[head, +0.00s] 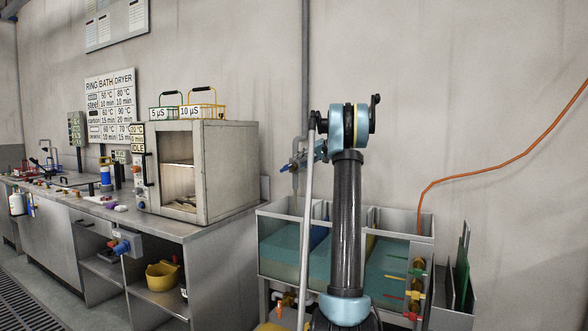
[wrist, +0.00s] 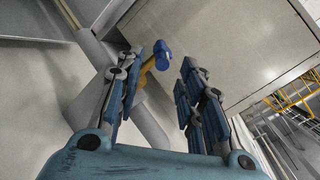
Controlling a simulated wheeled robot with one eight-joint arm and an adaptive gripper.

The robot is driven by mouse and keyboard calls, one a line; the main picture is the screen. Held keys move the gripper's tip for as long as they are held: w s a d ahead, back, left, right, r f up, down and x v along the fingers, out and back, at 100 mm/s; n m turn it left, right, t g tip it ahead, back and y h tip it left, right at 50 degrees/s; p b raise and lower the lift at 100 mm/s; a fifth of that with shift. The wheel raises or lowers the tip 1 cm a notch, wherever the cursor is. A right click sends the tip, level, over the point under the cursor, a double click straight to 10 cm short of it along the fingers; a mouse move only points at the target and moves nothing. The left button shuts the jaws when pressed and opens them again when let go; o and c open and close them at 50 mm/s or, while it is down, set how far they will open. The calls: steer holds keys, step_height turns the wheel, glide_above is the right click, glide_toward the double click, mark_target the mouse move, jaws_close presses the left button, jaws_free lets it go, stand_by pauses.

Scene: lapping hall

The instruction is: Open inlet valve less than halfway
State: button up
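A valve with a blue handle (wrist: 161,54) and a yellow-brown body (wrist: 148,72) sits on a grey pipe in the wrist view. My gripper (wrist: 160,68) is open, with one blue finger on each side of the valve. The handle shows between or just beyond the fingertips; I cannot tell whether they touch it. In the head view, my gripper (head: 308,155) is small and partly hidden by my arm, at the pipe outlet above the tank. A blue part (head: 285,168) shows beside it there, probably the handle. How far the valve is turned is unclear.
A tank (head: 278,280) with several liquid-filled compartments stands below. Coloured valves (head: 414,295) line its front right. A steel bench (head: 225,228) at left carries a dryer box (head: 232,170) with wire baskets (head: 203,113) on top. An orange hose (head: 480,172) runs along the wall.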

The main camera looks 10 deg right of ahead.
steer(key=shift+v, duration=1.05)
steer(key=s+a+f+g+h, duration=0.1)
steer(key=s+a+f, duration=0.25)
steer(key=s, duration=0.75)
steer(key=s+a+f+g+h, duration=0.1)
steer(key=s+a+f+h, duration=0.2)
steer(key=s, duration=0.9)
steer(key=s+a+f+g, duration=0.25)
steer(key=s+a, duration=0.25)
steer(key=s, duration=0.6)
steer(key=s+d+f+h, duration=0.1)
steer(key=s+f+h, duration=0.2)
steer(key=s+f, duration=1)
steer(key=s+d+f+h, duration=0.2)
steer(key=s+f, duration=1.1)
steer(key=s, duration=0.5)
steer(key=shift+s+n+h, duration=0.3)
steer(key=shift+s+h, duration=0.1)
steer(key=shift+d+g, duration=0.1)
steer(key=shift+g, duration=0.15)
